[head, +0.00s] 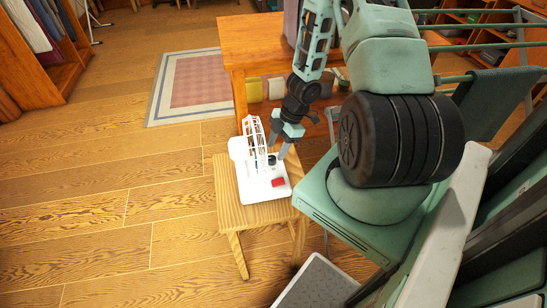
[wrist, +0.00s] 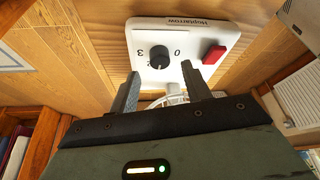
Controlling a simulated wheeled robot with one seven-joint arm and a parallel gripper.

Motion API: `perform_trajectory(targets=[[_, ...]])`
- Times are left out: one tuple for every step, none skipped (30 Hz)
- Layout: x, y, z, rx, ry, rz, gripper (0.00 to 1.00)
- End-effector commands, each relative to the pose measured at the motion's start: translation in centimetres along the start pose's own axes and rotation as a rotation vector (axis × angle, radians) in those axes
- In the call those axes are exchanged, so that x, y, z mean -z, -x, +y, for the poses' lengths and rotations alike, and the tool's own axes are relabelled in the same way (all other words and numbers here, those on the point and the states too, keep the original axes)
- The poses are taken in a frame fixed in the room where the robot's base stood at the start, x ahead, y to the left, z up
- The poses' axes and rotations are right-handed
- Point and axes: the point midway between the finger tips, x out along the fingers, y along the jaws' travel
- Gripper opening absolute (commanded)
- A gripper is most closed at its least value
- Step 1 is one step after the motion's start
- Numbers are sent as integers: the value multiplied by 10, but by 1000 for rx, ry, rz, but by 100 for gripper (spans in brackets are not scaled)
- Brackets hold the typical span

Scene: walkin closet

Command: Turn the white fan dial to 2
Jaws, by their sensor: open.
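The white fan (head: 262,186) stands on a small wooden stool, with its round grille upright at the back of the base. Its black dial (wrist: 159,56) shows on the white panel in the wrist view, between a printed 3 on the left and a 0 on the right. The other numbers and the dial's exact setting are too small to tell. A red switch (wrist: 213,54) sits right of the dial. My gripper (wrist: 158,84) is open and empty, with its fingers spread toward the dial. It also shows at the fan in the head view (head: 277,148). Contact cannot be told.
The stool (head: 231,210) has little free top around the fan. A wooden table (head: 250,42) stands behind it, and a patterned rug (head: 190,85) lies at the back left. Open wood floor is on the left. A grey-topped box (head: 312,285) is at the front.

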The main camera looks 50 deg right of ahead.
Motion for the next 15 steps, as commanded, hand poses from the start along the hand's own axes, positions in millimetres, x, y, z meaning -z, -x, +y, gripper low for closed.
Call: perform_trajectory(targets=[[-1,-11,0,0,-5,3,48],[0,-15,0,0,-4,4,48],[-1,-20,-1,1,-3,3,48],[0,-24,-1,1,-2,4,48],[-1,-26,-1,1,-2,2,48],[0,-29,0,1,-1,2,48],[0,-31,0,1,-1,2,48],[0,-33,0,1,-1,1,48],[0,-34,0,0,-1,1,48],[0,-35,0,0,-1,1,48],[0,-36,0,-1,0,1,48],[0,-36,0,-1,0,1,48],[0,-36,0,-1,0,1,48],[1,-36,0,-1,1,1,48],[0,-36,0,-1,1,0,48]])
